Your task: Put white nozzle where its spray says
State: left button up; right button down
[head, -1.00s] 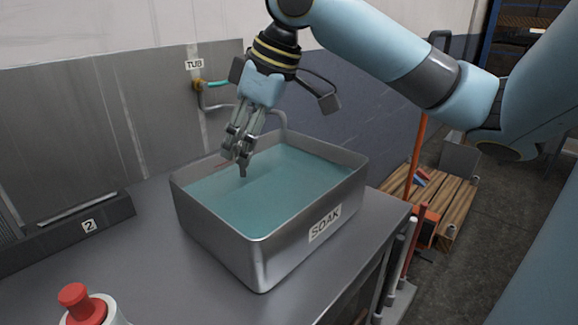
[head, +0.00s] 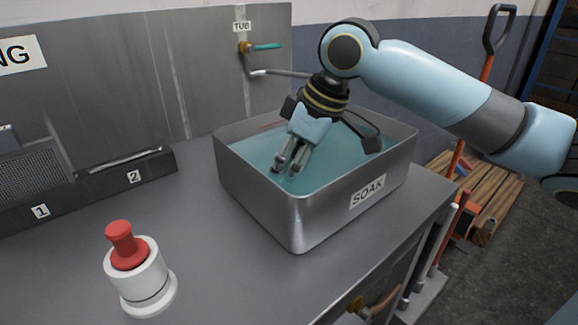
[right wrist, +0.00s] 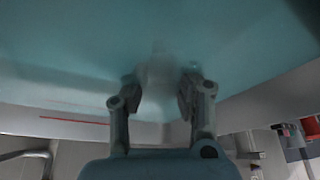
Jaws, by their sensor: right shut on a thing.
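My right gripper (head: 289,170) is down inside the steel tub marked SOAK (head: 262,205), with its fingertips at the blue-green water. The right wrist view shows the fingers shut on a pale, blurred thing (right wrist: 160,76), seemingly the white nozzle, at or under the water. Its shape and any spray marking cannot be made out, and it does not show in the head view. My left gripper is not in view.
A red-topped white cylinder (head: 140,280) stands on the steel counter at front left. A dark rack with places marked 1 (head: 41,211) and 2 (head: 135,177) runs along the back left. A tap (head: 265,47) marked TUB is behind the tub. The counter between is clear.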

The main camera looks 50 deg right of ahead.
jog(key=c, duration=1.1)
grip_release()
jog(key=p+v, duration=0.6)
jog(key=v, duration=0.6)
jog(key=shift+r, duration=0.1)
